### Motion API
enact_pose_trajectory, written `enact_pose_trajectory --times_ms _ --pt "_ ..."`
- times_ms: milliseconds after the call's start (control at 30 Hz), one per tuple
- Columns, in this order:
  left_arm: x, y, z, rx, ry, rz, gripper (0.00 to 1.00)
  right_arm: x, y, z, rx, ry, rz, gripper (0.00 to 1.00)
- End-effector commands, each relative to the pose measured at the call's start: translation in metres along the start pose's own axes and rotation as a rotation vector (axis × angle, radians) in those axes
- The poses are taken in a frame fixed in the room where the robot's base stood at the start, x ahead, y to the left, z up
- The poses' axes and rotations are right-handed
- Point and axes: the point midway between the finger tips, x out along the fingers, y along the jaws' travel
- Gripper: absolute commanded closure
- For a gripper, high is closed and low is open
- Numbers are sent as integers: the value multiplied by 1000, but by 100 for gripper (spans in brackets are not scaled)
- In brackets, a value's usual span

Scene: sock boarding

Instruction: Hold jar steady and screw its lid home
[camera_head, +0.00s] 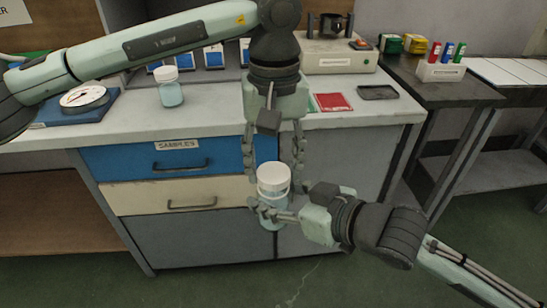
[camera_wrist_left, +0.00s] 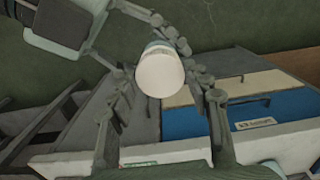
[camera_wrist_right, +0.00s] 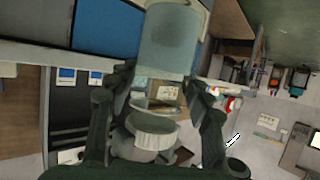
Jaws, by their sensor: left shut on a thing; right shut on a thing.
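The jar (camera_head: 272,218), pale blue and clear, is upright in front of the drawers, off the counter. Its white lid (camera_head: 272,176) sits on its top; I cannot tell how tightly it is seated. My right gripper (camera_head: 268,210) comes from the right and is shut on the jar's body; the jar also shows close up in the right wrist view (camera_wrist_right: 168,42). My left gripper (camera_head: 274,178) points down from above, its fingers shut on the lid from both sides. The lid's round top faces the left wrist camera (camera_wrist_left: 160,72).
Another lidded jar (camera_head: 171,93) and a round dial scale (camera_head: 85,97) stand on the pale counter (camera_head: 215,115). A red packet (camera_head: 333,102) and a dark tray (camera_head: 378,92) lie to the right. Blue and cream drawers (camera_head: 130,193) are behind the held jar.

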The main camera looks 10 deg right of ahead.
Motion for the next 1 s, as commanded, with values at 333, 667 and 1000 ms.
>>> enact_pose_trajectory --times_ms 333,667,1000 --pt "0 0 0 0 1 0 63 0 0 -1 0 2 0 100" --pt "3 0 0 0 1 -1 63 0 0 -1 0 2 0 100" --pt "10 0 0 -1 1 -1 63 0 0 -1 0 2 0 100"
